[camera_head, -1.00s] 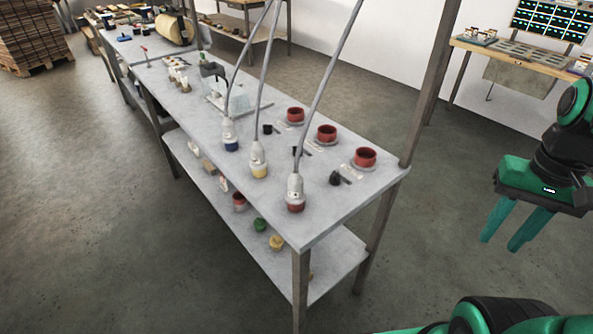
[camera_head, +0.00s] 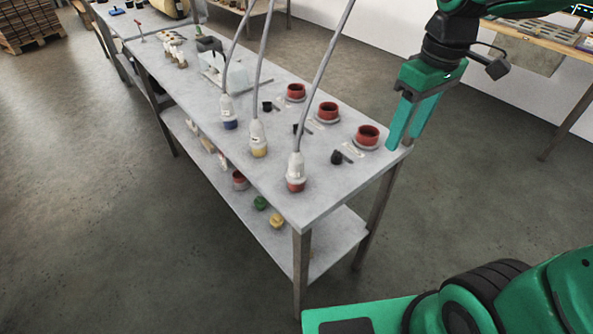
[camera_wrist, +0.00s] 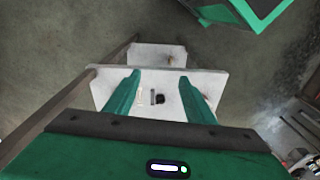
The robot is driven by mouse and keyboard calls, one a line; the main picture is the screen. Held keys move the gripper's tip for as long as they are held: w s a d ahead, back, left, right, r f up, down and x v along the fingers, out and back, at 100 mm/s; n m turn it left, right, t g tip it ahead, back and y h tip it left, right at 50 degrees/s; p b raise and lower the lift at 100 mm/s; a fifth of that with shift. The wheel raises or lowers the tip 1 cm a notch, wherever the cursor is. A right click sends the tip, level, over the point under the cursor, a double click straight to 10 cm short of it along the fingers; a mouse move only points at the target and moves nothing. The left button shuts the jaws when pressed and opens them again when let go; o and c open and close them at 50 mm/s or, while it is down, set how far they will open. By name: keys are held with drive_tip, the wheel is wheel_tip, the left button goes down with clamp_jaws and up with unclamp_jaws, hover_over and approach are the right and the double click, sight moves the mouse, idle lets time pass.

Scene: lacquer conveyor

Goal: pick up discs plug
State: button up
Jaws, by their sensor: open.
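Three white plugs hang on grey cables over the long grey table (camera_head: 270,180). The nearest plug has a red end (camera_head: 296,172), the middle one a yellow end (camera_head: 258,139), the farthest a blue end (camera_head: 228,112). I cannot tell which is the discs plug. My gripper (camera_head: 404,143) is open and empty, fingers pointing down, near the table's right end beside the nearest red socket (camera_head: 367,136). In the wrist view my open fingers (camera_wrist: 160,77) frame part of the tabletop with a small black part (camera_wrist: 160,98). No plug is clearly visible there.
Two more red sockets (camera_head: 328,112) (camera_head: 296,91) stand along the table's back edge. Black parts (camera_head: 337,157) lie in front of them. A lower shelf (camera_head: 335,243) holds coloured caps. The floor at the front left is clear.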

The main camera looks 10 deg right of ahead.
drive_tip(key=w+a+r+n, duration=0.1)
drive_tip(key=w+a+n, duration=0.15)
drive_tip(key=a, duration=0.25)
drive_tip(key=w+a+r+n, duration=0.1)
drive_tip(key=a+n, duration=0.2)
drive_tip(key=a, duration=0.3)
drive_tip(key=n+y, duration=0.1)
drive_tip(key=n, duration=0.4)
hover_over(297, 149)
drive_tip(key=shift+m, duration=0.25)
drive_tip(key=f, duration=0.4)
drive_tip(key=shift+d+f, duration=0.15)
drive_tip(key=shift+d, duration=0.2)
drive_tip(key=shift+a+f, duration=0.25)
drive_tip(key=shift+f, duration=1.2)
drive_tip(key=shift+a+f, duration=0.2)
drive_tip(key=shift+f, duration=1.2)
clamp_jaws()
